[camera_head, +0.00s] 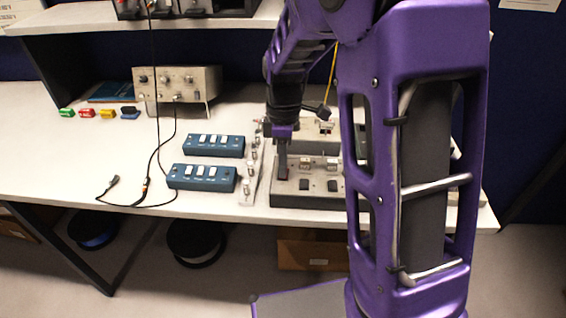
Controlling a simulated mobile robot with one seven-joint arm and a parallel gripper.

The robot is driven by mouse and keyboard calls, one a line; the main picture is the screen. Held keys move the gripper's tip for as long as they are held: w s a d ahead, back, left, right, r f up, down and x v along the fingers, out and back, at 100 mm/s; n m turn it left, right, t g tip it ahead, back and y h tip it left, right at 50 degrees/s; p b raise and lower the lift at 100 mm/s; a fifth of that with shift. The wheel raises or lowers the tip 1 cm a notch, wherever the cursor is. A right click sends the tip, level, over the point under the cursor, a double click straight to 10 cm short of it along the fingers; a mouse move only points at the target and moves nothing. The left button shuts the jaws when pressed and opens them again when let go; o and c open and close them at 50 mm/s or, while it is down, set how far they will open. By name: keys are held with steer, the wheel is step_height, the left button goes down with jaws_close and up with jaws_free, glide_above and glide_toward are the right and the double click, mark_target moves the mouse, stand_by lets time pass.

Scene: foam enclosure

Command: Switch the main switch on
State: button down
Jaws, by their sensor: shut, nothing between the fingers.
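My gripper (283,174) points down at the left part of a grey switch panel (315,198) near the table's front edge. It is shut and empty. The panel carries dark and light switches, including a dark switch (304,185) and another dark switch (334,185) right of my gripper. My gripper hides the panel's left part, and I cannot tell whether it touches the panel. No label is readable, so I cannot tell which switch is the main one or its position. A second grey unit (318,146) stands behind, partly hidden by my arm.
Two blue boxes with white switches, a rear one (214,153) and a front one (180,183), lie left of a narrow strip (252,172). A beige instrument (195,77) stands behind. A black cable (158,150) hangs to the table (60,160). The table's left front is mostly clear.

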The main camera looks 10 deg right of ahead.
steer(key=shift+s+f, duration=0.3)
steer(key=shift+f, duration=0.15)
steer(key=shift+w+d+r, duration=0.2)
steer(key=shift+w, duration=0.45)
steer(key=shift+w+f, duration=0.1)
steer(key=shift+w, duration=0.1)
steer(key=shift+r+p, duration=0.35)
steer(key=shift+p, duration=0.15)
step_height(320, 180, up, 14)
steer(key=w+p, duration=0.1)
steer(key=p, duration=0.1)
steer(key=shift+w+d, duration=0.2)
steer(key=shift+w, duration=0.1)
